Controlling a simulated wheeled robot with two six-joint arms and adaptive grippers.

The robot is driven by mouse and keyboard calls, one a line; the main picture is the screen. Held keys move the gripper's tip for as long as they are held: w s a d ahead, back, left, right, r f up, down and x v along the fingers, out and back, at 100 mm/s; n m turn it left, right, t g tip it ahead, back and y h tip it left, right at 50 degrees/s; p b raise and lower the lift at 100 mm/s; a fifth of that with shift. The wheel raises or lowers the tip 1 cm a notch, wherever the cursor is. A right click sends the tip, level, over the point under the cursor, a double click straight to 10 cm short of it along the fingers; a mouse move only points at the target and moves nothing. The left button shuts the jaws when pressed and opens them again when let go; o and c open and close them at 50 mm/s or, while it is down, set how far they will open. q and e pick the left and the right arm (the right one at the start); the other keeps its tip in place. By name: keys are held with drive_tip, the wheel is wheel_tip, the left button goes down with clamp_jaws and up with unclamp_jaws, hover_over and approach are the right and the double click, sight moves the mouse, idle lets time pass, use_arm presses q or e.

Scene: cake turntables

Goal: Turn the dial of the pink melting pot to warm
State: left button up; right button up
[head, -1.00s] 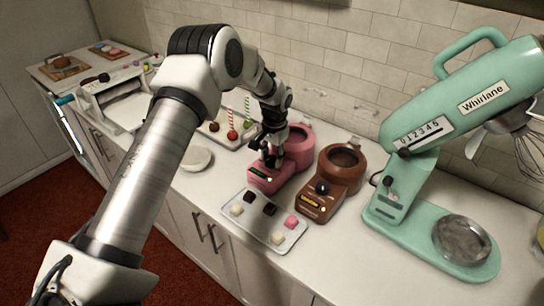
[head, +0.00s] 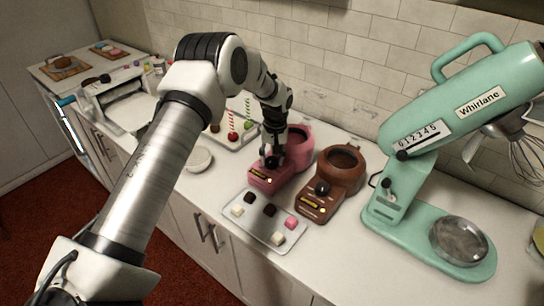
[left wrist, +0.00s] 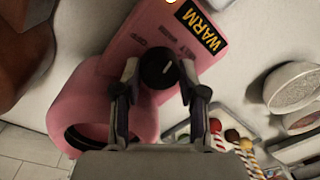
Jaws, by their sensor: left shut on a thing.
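The pink melting pot (head: 300,146) stands on the counter near the wall; it fills much of the left wrist view (left wrist: 88,103). Its black dial (left wrist: 158,68) has a white pointer line. My left gripper (head: 271,161) reaches down over the pot's front. In the left wrist view its fingers (left wrist: 158,75) are shut on the dial, one on each side. The pot's yellow display (left wrist: 198,28) reads WARM, and a small orange light glows near it. Small print surrounds the dial. My right gripper is not in view.
A brown melting pot (head: 344,168) stands close on the right. A tray of sweets (head: 253,229) lies in front. A tray with striped sticks (head: 233,141) is behind left, near a white bowl (head: 198,159). A mint mixer (head: 432,236) stands at right.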

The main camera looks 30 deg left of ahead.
sight(275, 159)
use_arm(q)
drive_tip(key=shift+f+n, duration=0.1)
drive_tip(key=shift+n, duration=1)
drive_tip(key=o, duration=1.1)
drive_tip(key=shift+o, duration=0.2)
wheel_tip(275, 159, up, 12)
drive_tip(key=shift+w+d, duration=0.25)
drive_tip(key=shift+w, duration=0.15)
